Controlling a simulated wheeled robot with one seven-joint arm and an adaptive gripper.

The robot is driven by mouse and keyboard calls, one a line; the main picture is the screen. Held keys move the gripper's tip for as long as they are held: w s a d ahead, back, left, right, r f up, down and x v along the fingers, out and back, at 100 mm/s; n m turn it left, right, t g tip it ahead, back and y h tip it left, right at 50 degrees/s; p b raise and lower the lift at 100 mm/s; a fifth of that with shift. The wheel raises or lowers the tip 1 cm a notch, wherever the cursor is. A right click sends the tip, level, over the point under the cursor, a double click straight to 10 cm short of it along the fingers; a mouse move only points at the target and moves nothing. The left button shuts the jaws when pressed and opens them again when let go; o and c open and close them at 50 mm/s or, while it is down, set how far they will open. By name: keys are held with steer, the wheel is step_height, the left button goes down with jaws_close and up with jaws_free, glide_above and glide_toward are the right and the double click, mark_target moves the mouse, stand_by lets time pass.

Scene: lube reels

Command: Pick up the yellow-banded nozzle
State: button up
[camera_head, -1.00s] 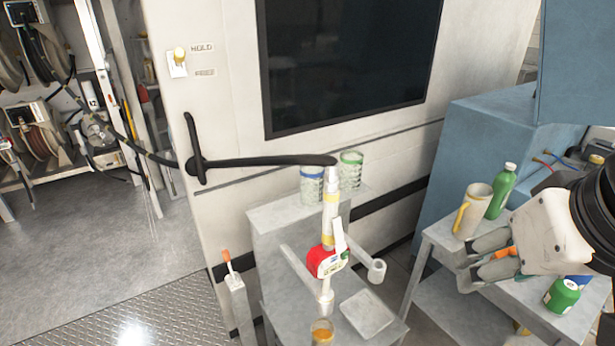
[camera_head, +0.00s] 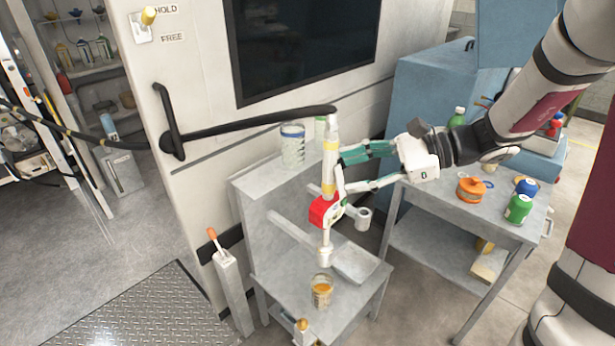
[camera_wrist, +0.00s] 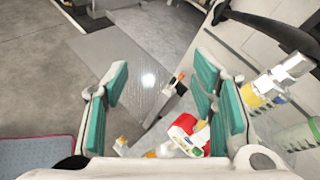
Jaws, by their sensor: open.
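The yellow-banded nozzle (camera_head: 329,166) stands nearly upright at the end of a black hose. It has a white body with yellow bands and a red handle part lower down. In the wrist view the nozzle (camera_wrist: 253,96) slants behind my right-hand finger, its upper part right of that finger and its red part low between the fingers. My gripper (camera_head: 343,172) is open, its green-padded fingers spread just right of the nozzle in the head view. In the wrist view the gripper (camera_wrist: 160,78) has nothing held between its pads. I cannot tell whether a finger touches the nozzle.
A grey stand (camera_head: 250,183) holds jars behind the nozzle, and an amber jar (camera_head: 321,291) stands in front. A side table (camera_head: 440,218) at right carries several bottles. Open floor lies left.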

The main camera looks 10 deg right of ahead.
mark_target(331, 146)
steer(key=w+d+f+m+t+y, duration=0.1)
steer(key=w+d+f+m+t, duration=0.3)
steer(key=w+d+m+t, duration=0.5)
steer(key=shift+w+a+f+n+g+p, duration=0.1)
steer(key=shift+w+a+n+g+p, duration=0.2)
steer(key=shift+w+a, duration=1.1)
steer(key=shift+w+a+r+n+g+p, duration=0.15)
steer(key=shift+w+a+g, duration=0.2)
steer(key=shift+w+a, duration=1.05)
steer(key=shift+w+a+f+n+g+p, duration=0.25)
steer(key=shift+w+a, duration=0.55)
steer(key=shift+a, duration=1.15)
steer(key=shift+r, duration=0.1)
jaws_close()
